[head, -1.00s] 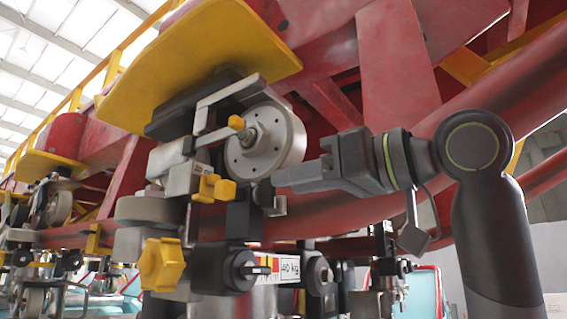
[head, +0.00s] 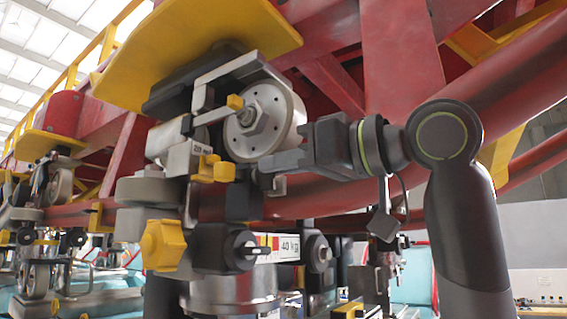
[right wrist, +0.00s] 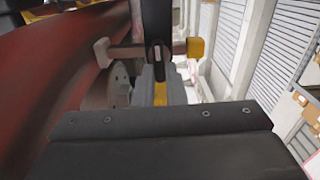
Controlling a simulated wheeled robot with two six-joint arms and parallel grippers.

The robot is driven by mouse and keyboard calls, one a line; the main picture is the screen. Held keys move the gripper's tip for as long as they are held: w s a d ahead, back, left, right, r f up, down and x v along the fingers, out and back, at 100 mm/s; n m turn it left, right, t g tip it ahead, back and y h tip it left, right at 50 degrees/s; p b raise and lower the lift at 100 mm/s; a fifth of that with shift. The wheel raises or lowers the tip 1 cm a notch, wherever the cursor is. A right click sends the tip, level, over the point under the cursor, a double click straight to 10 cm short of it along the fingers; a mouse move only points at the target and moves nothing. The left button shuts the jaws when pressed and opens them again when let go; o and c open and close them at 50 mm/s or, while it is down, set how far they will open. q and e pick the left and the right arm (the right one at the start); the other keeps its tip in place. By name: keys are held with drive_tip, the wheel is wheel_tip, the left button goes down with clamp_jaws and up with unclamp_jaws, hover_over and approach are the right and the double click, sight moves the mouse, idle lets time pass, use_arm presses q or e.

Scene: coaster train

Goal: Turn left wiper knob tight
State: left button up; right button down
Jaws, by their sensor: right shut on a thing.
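Several yellow knobs show in the head view. A star-shaped yellow knob (head: 163,245) is low on the left. A smaller yellow T-shaped knob (head: 213,170) is higher, beside a grey block. Which one is the left wiper knob, I cannot tell. My right gripper (head: 264,172) comes in from the right, just below the round grey wheel (head: 258,125). Its tips are right of the T-shaped knob, with a small gap in the picture. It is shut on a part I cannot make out. In the right wrist view a yellow end piece (right wrist: 195,47) shows beyond the fingers. My left gripper is not in view.
A thick red rail (head: 520,70) runs behind and above my right arm. A yellow plate (head: 200,45) overhangs the wheel. A dark clamp (head: 222,247) and a white 40 kg label (head: 290,246) sit below the gripper. Free room lies at lower right.

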drive_tip(key=shift+w+d+f+m+b, duration=0.1)
drive_tip(key=shift+w+f+m+b, duration=0.1)
drive_tip(key=shift+m+b, duration=2.4)
drive_tip(key=shift+w+d+f+m+b, duration=0.15)
drive_tip(key=shift+m+b, duration=1.5)
drive_tip(key=shift+m, duration=1.95)
drive_tip(key=shift+w+d+f+m+b, duration=0.1)
drive_tip(key=shift+f+m+b, duration=0.15)
drive_tip(key=shift+m+b, duration=2.35)
drive_tip(key=shift+m+p, duration=0.45)
drive_tip(key=shift+m, duration=0.15)
drive_tip(key=c, duration=1.5)
unclamp_jaws()
drive_tip(key=shift+w, duration=0.1)
